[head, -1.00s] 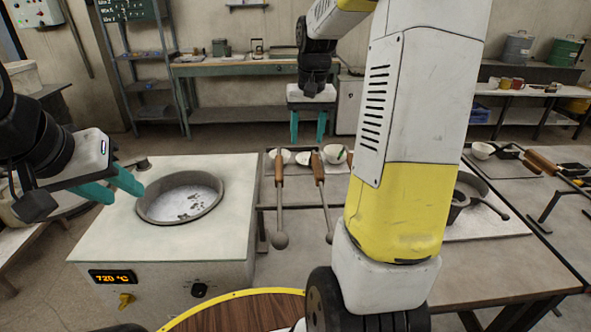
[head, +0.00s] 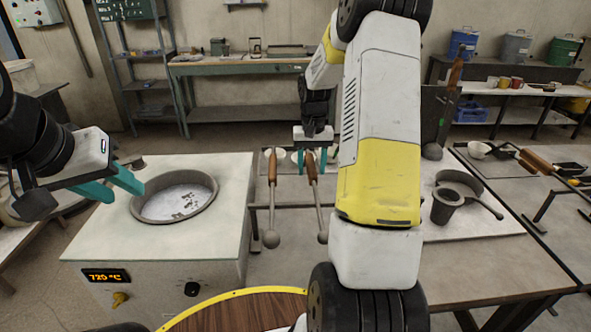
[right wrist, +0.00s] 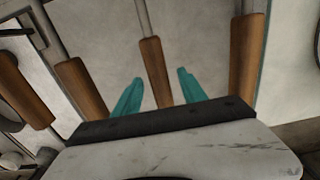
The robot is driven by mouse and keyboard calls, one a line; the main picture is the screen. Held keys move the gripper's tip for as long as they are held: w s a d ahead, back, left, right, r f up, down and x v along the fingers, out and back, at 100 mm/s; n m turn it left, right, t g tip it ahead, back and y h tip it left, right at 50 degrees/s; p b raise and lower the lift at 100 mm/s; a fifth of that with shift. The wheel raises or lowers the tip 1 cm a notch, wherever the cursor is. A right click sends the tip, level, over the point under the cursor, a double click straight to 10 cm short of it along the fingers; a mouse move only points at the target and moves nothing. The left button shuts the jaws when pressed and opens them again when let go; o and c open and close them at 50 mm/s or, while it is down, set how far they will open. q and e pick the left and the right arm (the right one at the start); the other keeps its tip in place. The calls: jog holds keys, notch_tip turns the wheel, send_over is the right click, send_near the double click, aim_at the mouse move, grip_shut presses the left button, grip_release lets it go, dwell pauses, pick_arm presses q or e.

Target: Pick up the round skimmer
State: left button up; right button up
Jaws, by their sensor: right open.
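Two long tools with wooden handles lie on the rack table in the head view: the left one has its handle (head: 272,168) and a small round end, and the right one has its handle (head: 312,168) and a similar end. I cannot tell which tool is the round skimmer; my arm may hide others. My right gripper (head: 313,161) is open above the handles' far ends. In the right wrist view, a wooden handle (right wrist: 154,72) lies between the open fingers (right wrist: 158,95), not visibly gripped. My left gripper (head: 110,187) is open and empty beside the furnace.
The furnace (head: 85,225) with a round crucible opening (head: 176,197) stands left. More wooden handles flank the fingers in the wrist view, left (right wrist: 82,87) and right (right wrist: 245,65). A dark cup (head: 446,206) stands on the right table. My right arm covers the middle.

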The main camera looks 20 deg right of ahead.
jog(key=shift+f, duration=0.1)
jog(key=shift+c, duration=0.2)
grip_shut()
jog(key=shift+w, duration=0.1)
dwell(1.1)
